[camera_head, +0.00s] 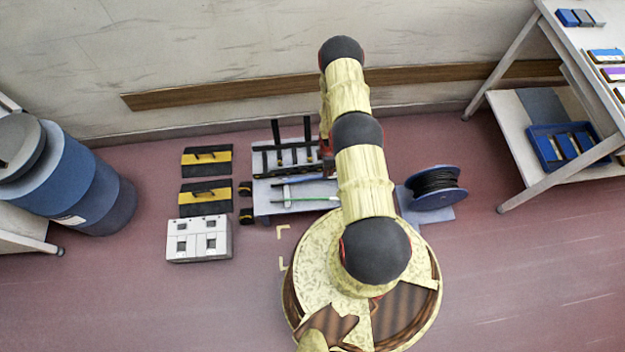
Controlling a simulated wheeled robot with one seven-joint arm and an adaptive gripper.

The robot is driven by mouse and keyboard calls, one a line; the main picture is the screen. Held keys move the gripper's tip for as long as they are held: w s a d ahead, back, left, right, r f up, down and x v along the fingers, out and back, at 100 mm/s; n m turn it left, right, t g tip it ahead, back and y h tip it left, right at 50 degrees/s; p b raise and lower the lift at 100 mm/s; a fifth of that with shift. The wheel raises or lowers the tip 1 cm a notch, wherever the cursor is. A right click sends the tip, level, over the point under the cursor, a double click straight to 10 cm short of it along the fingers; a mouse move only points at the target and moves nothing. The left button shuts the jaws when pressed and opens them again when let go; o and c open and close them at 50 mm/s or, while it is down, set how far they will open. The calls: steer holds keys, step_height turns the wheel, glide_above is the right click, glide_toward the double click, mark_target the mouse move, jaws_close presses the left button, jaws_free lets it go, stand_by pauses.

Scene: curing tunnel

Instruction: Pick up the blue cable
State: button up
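A thin blue strand (303,180), which may be the blue cable, lies across a low grey platform (265,206). A thin green strand (300,199) lies in front of it. The right ends of both run towards my arm, which hides part of the platform. My arm rises from my base and folds over at the top. Its far end comes down behind the front links near the platform's right side. A dark part there may be my gripper (327,160); its fingers cannot be made out, nor whether it touches anything.
Black posts (291,143) stand at the platform's back. Black-and-yellow cases (206,160) and a white box (199,239) lie to its left. A blue reel with black cable (433,187) stands right of my arm. A blue drum (75,185) stands far left, a shelved table (590,65) right.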

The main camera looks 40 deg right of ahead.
mark_target(313, 178)
steer(key=shift+s+a+f+b, duration=0.1)
steer(key=shift+a+f+b, duration=0.05)
steer(key=shift+f+b, duration=1.1)
steer(key=shift+a+f+b, duration=0.15)
steer(key=shift+f+b, duration=0.95)
steer(key=shift+f, duration=0.75)
steer(key=shift+c, duration=1.2)
steer(key=c, duration=0.4)
jaws_close()
